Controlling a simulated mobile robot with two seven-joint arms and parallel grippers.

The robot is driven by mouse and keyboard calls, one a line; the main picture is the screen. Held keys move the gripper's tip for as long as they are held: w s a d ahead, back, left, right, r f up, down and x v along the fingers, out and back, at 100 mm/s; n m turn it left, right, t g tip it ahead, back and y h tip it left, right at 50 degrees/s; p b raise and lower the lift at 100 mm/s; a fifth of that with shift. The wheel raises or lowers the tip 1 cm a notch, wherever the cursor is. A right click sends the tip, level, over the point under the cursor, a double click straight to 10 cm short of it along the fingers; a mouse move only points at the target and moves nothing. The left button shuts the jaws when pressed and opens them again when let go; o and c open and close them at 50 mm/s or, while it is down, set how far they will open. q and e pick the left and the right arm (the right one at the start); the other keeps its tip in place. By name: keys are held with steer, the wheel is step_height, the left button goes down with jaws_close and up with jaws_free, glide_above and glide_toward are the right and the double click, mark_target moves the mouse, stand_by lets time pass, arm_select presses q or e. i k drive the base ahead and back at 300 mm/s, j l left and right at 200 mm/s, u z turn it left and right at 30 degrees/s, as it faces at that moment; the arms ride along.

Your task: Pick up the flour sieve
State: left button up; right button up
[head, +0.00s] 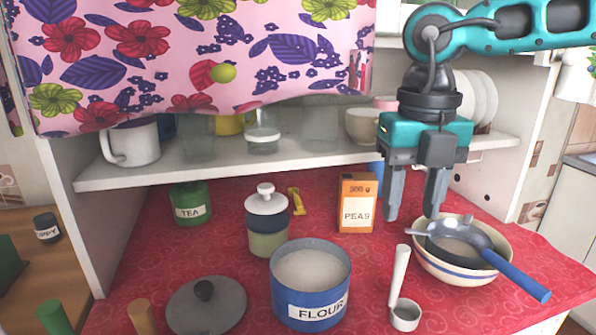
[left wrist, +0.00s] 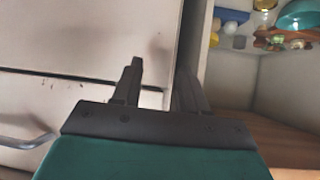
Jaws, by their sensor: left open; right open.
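What looks like the flour sieve (head: 461,247), a round grey pan with a blue handle, rests in a cream bowl with a blue stripe (head: 455,277). Its handle points to the lower right, past the bowl's rim. My right gripper (head: 412,208) is open and empty, pointing down, just behind and to the left of the sieve in the picture. I cannot tell if its fingertips touch the bowl. My left gripper (left wrist: 160,70) shows only in the left wrist view; it is open and empty, in front of pale cabinet fronts.
A blue FLOUR tin (head: 309,301), grey lid (head: 207,305), white scoop (head: 400,282), PEAS box (head: 357,203), lidded jar (head: 267,222) and green TEA tin (head: 191,204) stand on the red cloth. A floral curtain (head: 190,60) hangs above the shelf (head: 220,165).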

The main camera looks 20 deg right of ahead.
mark_target(460, 244)
steer(key=k, duration=1)
